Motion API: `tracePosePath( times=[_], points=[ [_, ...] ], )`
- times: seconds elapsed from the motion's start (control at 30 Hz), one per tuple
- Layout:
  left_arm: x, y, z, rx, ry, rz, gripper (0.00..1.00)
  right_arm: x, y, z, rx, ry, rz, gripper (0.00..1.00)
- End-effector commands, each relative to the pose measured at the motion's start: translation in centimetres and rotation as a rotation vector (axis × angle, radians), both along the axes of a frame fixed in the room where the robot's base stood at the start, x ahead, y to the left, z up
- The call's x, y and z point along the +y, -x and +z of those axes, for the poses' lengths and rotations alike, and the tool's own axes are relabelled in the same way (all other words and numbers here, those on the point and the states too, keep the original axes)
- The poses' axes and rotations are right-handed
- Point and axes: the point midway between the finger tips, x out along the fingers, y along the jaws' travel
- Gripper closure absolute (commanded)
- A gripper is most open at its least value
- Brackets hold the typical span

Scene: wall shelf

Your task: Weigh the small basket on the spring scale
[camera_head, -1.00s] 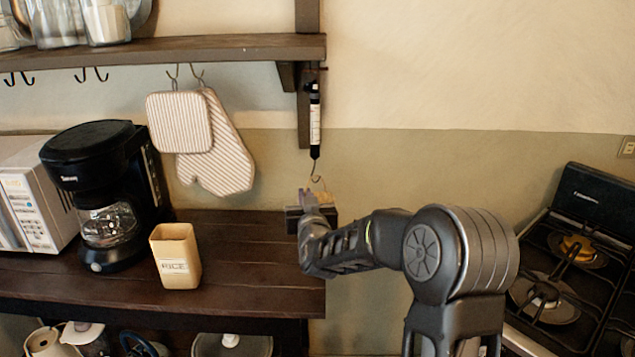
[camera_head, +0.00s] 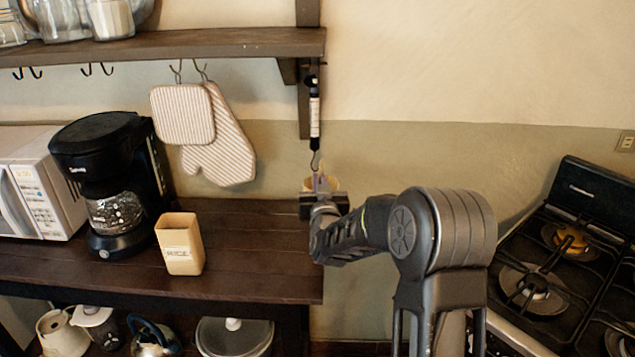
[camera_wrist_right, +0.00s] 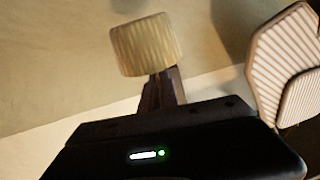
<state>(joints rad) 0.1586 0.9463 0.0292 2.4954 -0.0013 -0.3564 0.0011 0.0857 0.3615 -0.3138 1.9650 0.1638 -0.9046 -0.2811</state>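The spring scale (camera_head: 314,110) hangs upright beside the shelf bracket, with its hook (camera_head: 315,163) at the bottom. My right gripper (camera_head: 321,190) is just below the hook. The small basket (camera_head: 334,184) shows only in part behind my gripper in the head view. In the right wrist view the basket (camera_wrist_right: 146,45) is a pale woven piece at the tips of my right gripper's fingers (camera_wrist_right: 161,84), which are close together and appear shut on it. Whether the basket touches the hook cannot be told. My left gripper is not in view.
The wall shelf (camera_head: 200,45) is above, with its bracket (camera_head: 304,100) beside the scale. Striped mitts (camera_head: 222,150) hang to the left. A coffee maker (camera_head: 110,185) and rice box (camera_head: 180,244) stand on the counter (camera_head: 255,250). A stove (camera_head: 560,270) is at right.

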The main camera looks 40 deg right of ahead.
Motion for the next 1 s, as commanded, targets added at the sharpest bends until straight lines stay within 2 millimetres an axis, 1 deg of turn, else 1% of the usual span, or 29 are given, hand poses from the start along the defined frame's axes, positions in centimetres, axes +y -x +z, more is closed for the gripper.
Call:
tracePosePath(
  times=[0.03,0.13,0.3,0.4,1.0],
  points=[
    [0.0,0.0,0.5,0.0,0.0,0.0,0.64,-0.1,0.1,0.5,-0.001,0.0,-0.001,1.0],
    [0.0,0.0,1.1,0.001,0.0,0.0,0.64,-0.4,0.3,1.0,-0.001,0.0,-0.001,1.0],
    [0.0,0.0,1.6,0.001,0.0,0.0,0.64,-1.1,0.8,1.0,0.0,0.001,-0.001,1.0],
    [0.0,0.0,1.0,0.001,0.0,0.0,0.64,-1.5,1.1,0.7,-0.002,0.001,-0.002,1.0],
    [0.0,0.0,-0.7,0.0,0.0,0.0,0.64,-4.1,3.1,0.7,-0.002,0.001,-0.001,1.0]
  ],
)
